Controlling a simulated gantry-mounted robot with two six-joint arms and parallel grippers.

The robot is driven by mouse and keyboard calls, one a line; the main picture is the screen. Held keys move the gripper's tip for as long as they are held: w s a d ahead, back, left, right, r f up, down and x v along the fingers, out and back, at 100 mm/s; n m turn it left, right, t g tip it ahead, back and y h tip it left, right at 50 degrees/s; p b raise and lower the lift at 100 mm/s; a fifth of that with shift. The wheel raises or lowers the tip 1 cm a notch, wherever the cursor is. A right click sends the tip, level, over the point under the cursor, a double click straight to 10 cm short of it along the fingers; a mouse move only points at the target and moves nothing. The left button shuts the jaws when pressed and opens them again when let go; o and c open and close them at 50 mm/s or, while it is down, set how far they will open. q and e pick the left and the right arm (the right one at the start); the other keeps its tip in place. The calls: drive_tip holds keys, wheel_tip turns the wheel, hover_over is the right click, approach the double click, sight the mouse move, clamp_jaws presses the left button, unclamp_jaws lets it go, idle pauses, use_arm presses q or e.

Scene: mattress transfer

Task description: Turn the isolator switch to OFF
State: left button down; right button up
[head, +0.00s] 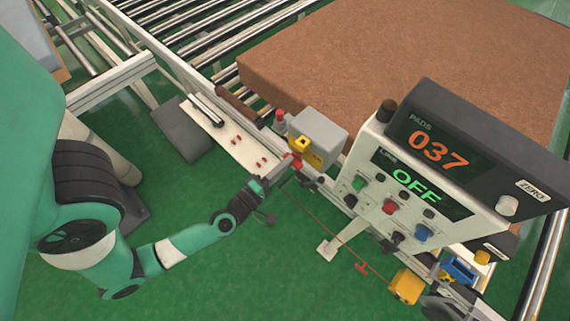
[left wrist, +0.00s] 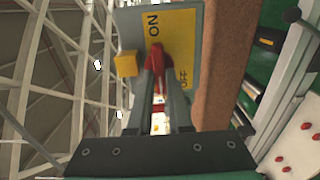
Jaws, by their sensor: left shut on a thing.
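The isolator switch is a grey box (head: 320,128) with a yellow face plate (head: 307,154), beside the conveyor in the head view. In the left wrist view the plate (left wrist: 180,50) reads ON at the top and OFF at the lower right. Its red handle (left wrist: 154,60) lies between my left fingers, its upper end toward the ON mark. My left gripper (left wrist: 159,100) is shut on this handle; in the head view the gripper (head: 286,168) reaches the box from the left. The fingers partly hide the handle. My right gripper is not in view.
A control console (head: 420,190) stands right of the switch, showing 037 and a green OFF on its displays. A red cord (head: 335,233) runs to a yellow box (head: 406,286). A brown mattress pad (head: 400,60) lies on the rollers. Green floor is open below.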

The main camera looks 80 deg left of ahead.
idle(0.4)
use_arm(q)
drive_tip(key=c, duration=0.8)
unclamp_jaws()
drive_tip(key=shift+c, duration=0.2)
